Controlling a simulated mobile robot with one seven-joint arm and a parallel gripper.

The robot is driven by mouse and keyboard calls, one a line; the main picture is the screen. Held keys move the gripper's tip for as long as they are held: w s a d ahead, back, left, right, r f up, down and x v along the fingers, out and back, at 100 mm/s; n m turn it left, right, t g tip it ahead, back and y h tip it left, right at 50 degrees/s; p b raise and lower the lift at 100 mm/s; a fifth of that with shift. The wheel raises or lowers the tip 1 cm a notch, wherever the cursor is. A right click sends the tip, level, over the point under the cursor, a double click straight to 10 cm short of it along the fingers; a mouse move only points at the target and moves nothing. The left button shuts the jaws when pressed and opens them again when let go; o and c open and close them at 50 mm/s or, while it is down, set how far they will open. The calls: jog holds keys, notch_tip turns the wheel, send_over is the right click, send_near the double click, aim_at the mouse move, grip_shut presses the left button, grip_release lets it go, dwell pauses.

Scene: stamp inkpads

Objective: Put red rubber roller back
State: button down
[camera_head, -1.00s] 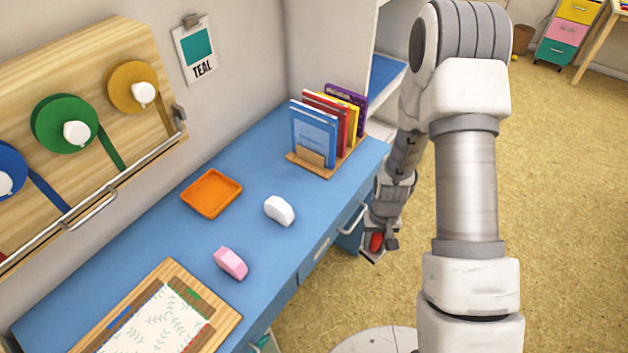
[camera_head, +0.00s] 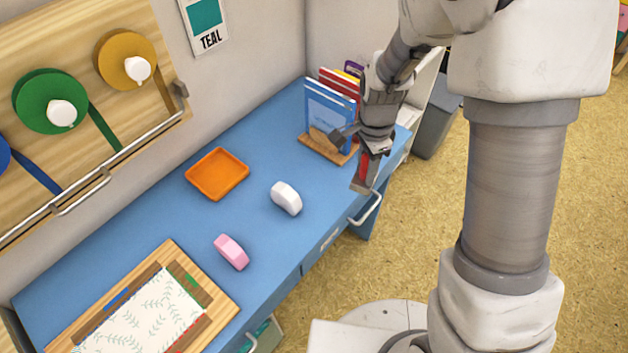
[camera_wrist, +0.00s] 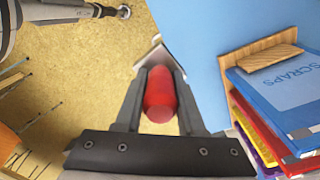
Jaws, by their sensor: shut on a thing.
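The red rubber roller (camera_wrist: 160,95) is a red cylinder held between the two fingers of my gripper (camera_wrist: 158,72) in the wrist view. In the head view the red roller (camera_head: 364,167) shows partly between the fingers of my gripper (camera_head: 360,180), which is above the right end of the blue desk (camera_head: 250,140). An orange tray (camera_head: 217,173) lies empty on the desk. Part of the roller is hidden by the fingers.
A wooden book rack (camera_head: 312,149) with several books stands close to my gripper. A white block (camera_head: 286,198) and a pink block (camera_head: 231,251) lie on the desk. A wooden board (camera_head: 215,290) with patterned paper lies at the front left. The desk's middle has free room.

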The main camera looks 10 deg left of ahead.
aim_at(353, 179)
jog(key=r+m, duration=0.1)
jog(key=a+r, duration=0.1)
jog(key=a+r+m, duration=0.1)
jog(key=shift+s+a+m, duration=0.1)
jog(key=shift+s+m, duration=0.2)
jog(key=shift+a+r, duration=0.1)
jog(key=shift+a, duration=0.1)
jog(key=shift+w+a+f+b, duration=0.1)
jog(key=shift+w+a+f, duration=0.9)
jog(key=shift+a+f, duration=0.75)
jog(key=shift+w+a+f+b, duration=0.1)
jog(key=shift+w+a+f, duration=0.85)
jog(key=shift+a+f, duration=0.8)
jog(key=shift+w+a+f+b, duration=0.1)
jog(key=shift+w+a+f, duration=1.1)
jog(key=shift+f, duration=0.85)
jog(key=c, duration=0.5)
grip_release()
jog(key=shift+s+a, duration=0.2)
jog(key=shift+s, duration=0.05)
